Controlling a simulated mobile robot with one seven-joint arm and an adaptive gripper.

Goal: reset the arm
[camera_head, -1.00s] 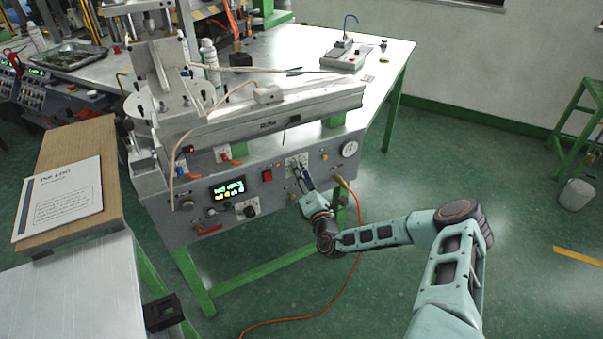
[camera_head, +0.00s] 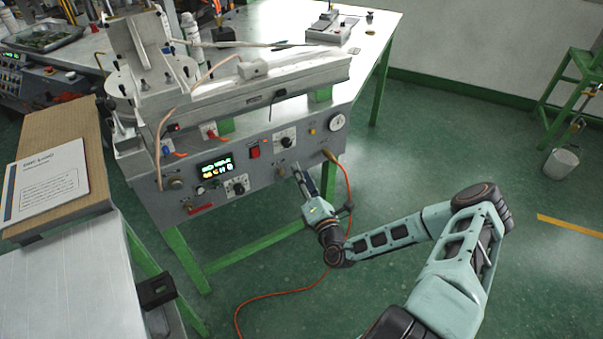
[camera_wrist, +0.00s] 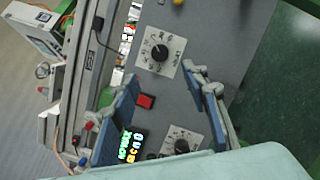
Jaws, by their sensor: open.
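My teal arm reaches in from the lower right of the head view. My gripper (camera_head: 303,178) is in front of the lower right part of the grey machine panel (camera_head: 265,143), below its right-hand dial (camera_head: 285,139). In the wrist view my gripper (camera_wrist: 166,88) has its two blue-padded fingers apart, with nothing between them. Behind and between the fingers show the panel, a red switch (camera_wrist: 146,101) and a black dial on a white plate (camera_wrist: 160,53). A second dial (camera_wrist: 181,146) and the lit display (camera_wrist: 132,146) are near the bottom of that view.
The machine's bench (camera_head: 375,40) has a small grey device (camera_head: 332,28) on top. An orange hose (camera_head: 290,293) hangs to the floor near my arm. A board with a paper sheet (camera_head: 45,180) lies at left. Open green floor lies at right, with a bucket (camera_head: 561,163).

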